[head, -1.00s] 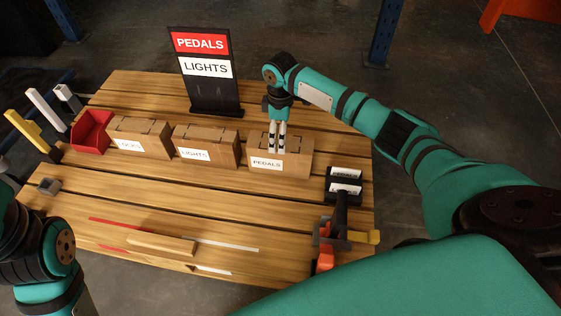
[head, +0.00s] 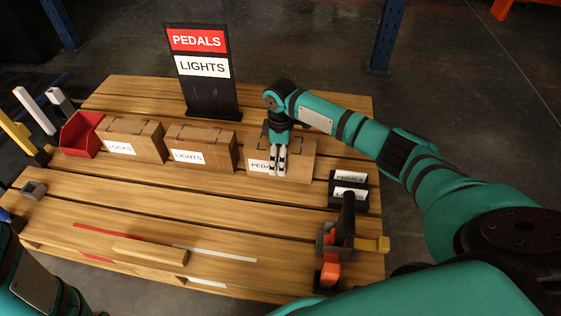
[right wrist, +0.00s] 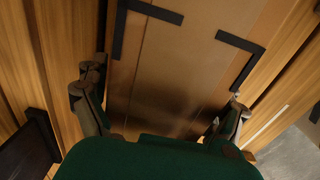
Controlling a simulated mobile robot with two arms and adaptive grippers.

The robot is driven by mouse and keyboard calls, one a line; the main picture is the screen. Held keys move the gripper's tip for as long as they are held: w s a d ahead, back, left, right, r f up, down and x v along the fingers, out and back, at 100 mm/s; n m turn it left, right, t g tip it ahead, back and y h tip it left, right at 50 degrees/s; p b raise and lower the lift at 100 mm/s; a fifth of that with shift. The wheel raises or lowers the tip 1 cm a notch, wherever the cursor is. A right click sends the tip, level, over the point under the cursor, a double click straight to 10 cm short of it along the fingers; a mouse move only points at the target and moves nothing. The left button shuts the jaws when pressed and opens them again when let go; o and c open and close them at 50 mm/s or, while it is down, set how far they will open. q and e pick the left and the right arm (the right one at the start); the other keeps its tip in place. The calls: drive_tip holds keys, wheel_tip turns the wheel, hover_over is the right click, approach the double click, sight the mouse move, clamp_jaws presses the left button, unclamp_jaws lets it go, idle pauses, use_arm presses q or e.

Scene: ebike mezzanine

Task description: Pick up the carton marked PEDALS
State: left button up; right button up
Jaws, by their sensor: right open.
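The carton marked PEDALS (head: 300,166) is a brown box with a white front label, standing at the right end of a row of cartons on the slatted wooden pallet top. My right gripper (head: 278,173) points down at it, with its fingers overlapping the front and hiding part of the label. In the right wrist view, the carton's top (right wrist: 180,60), with black corner marks, lies between the spread fingers of the right gripper (right wrist: 160,108). Whether the fingers touch its sides cannot be told. My left arm shows at the lower left; its gripper is not visible.
The LIGHTS carton (head: 202,150) and LOCKS carton (head: 133,139) stand left of it, then a red bin (head: 80,135). A PEDALS/LIGHTS sign (head: 204,75) stands behind. A black label holder (head: 348,190) and an orange-and-black tool (head: 340,245) are at right. A wooden strip (head: 150,250) lies in front.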

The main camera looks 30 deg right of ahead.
drive_tip(key=c, duration=1.7)
drive_tip(key=shift+o, duration=0.2)
drive_tip(key=shift+w+r, duration=0.1)
drive_tip(key=shift+r, duration=0.05)
